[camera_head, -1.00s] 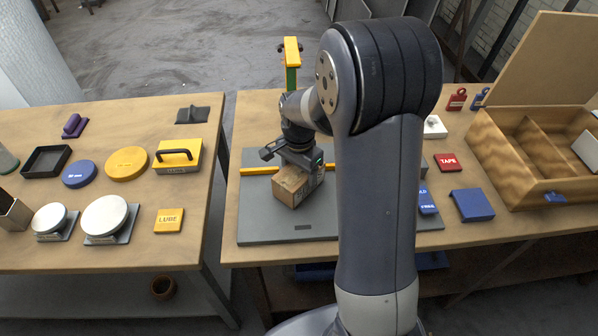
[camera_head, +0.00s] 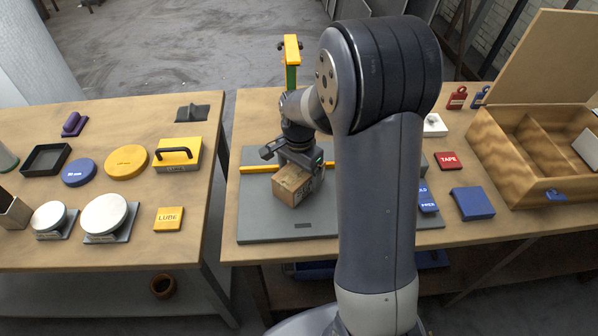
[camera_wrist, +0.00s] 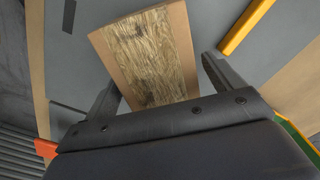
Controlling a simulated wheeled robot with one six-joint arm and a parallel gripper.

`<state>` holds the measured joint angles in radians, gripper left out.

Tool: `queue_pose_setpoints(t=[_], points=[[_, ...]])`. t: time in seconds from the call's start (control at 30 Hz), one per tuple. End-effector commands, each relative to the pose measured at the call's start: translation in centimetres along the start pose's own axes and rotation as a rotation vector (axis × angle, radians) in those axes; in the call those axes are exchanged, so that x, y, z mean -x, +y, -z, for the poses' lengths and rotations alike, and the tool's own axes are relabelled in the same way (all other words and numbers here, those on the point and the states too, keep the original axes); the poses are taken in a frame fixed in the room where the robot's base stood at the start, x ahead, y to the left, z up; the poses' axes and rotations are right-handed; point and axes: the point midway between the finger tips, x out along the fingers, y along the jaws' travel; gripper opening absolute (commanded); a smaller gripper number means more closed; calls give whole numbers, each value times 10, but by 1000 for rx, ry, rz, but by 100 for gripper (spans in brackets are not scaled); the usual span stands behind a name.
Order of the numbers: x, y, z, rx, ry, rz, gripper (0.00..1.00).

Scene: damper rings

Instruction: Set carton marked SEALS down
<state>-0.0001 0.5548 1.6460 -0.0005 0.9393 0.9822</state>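The carton (camera_head: 291,186) is a small brown box on the grey mat (camera_head: 262,222) on the right-hand table. A dark mark shows on its side, but I cannot read it. My gripper (camera_head: 291,160) is just above the carton, pointing down. In the wrist view, the carton's wood-grained top (camera_wrist: 150,58) lies between the two spread fingers of my gripper (camera_wrist: 162,82). A gap shows between the right finger and the carton, and the left finger's tip is close to its edge. The carton's underside is hidden.
A yellow bar (camera_head: 258,169) crosses the mat behind the carton. A yellow-topped post (camera_head: 291,50) stands at the table's back edge. My arm hides the mat's right part. A red TAPE box (camera_head: 447,161) and a blue box (camera_head: 472,204) lie right. The mat's front left is clear.

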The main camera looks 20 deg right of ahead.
Motion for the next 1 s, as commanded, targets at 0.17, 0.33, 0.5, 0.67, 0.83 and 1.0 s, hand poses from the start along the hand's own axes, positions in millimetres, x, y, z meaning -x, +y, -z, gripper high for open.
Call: queue_pose_setpoints(t=[0.17, 0.33, 0.5, 0.67, 0.83, 1.0], points=[[0, 0, 0, 0, -1, -1, 91], [5, 0, 0, 0, 0, -1, 91], [32, 0, 0, 0, 2, 3, 91], [66, -1, 0, 0, 3, 4, 91], [93, -1, 0, 0, 2, 2, 91], [106, 0, 0, 0, 0, 0, 91]])
